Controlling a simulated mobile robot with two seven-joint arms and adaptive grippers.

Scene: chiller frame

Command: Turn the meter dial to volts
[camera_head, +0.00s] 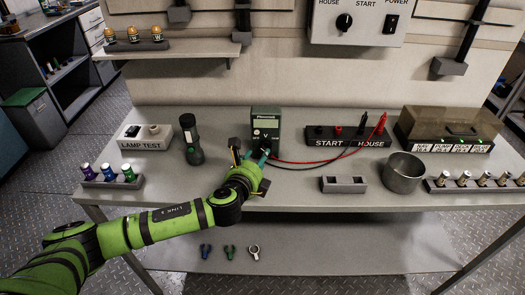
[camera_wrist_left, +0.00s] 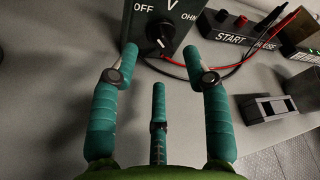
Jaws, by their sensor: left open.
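The meter (camera_head: 266,122) is a dark green box standing upright at the middle of the bench. Its black dial (camera_wrist_left: 159,34) has a white pointer and sits below the markings OFF, V and OHM in the left wrist view. Nothing is held. My right gripper is not in view.
Red and black leads (camera_head: 330,157) run from the meter to the START/HOUSE terminal block (camera_head: 347,137). A torch (camera_head: 191,139) stands left of the meter. A grey slotted block (camera_head: 343,185) and a metal cup (camera_head: 403,172) are to the right.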

